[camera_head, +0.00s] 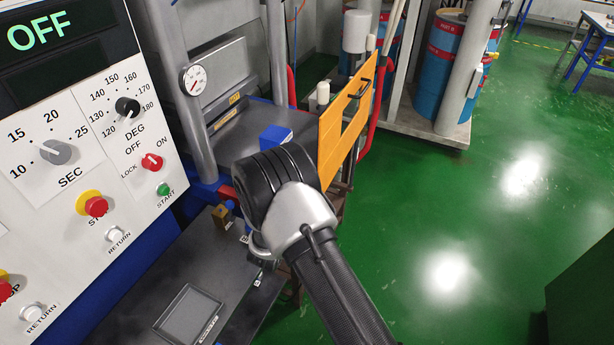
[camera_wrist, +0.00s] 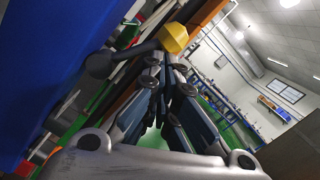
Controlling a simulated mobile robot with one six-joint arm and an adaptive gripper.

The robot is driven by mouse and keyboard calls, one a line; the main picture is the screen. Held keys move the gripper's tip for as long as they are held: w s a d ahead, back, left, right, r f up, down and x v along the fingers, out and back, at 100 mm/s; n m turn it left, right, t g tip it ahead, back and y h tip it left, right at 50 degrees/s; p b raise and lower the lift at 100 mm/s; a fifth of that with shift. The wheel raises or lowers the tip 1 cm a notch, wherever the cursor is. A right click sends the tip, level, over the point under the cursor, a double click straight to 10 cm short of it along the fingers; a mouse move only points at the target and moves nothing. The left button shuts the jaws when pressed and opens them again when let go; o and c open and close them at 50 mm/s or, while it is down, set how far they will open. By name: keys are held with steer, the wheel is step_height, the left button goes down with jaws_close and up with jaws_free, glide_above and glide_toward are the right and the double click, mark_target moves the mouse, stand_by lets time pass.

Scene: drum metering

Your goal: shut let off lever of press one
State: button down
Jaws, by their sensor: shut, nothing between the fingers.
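A dark lever with a round black knob (camera_wrist: 98,65) shows in the wrist view. Its rod runs to a yellow, faceted body (camera_wrist: 175,38); this looks like the let off lever. My gripper (camera_wrist: 167,70) is shut and empty, its fingertips just below the yellow body in that picture. I cannot tell whether they touch the lever. In the head view a small brass-coloured block (camera_head: 221,215) sits at the press's lower front, left of my arm. My wrist hides most of the gripper there, and the lever is not clear.
The control panel (camera_head: 75,130) with knobs and buttons stands close at left. The press has a gauge (camera_head: 194,80) and an orange guard (camera_head: 345,115). A dark bench surface with a small screen (camera_head: 188,313) lies below. Blue and red drums (camera_head: 437,65) stand behind; green floor is open at right.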

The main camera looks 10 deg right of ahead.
steer(key=shift+w+a+r, duration=0.1)
steer(key=shift+a+r, duration=0.1)
steer(key=shift+r, duration=0.1)
stand_by(0.6)
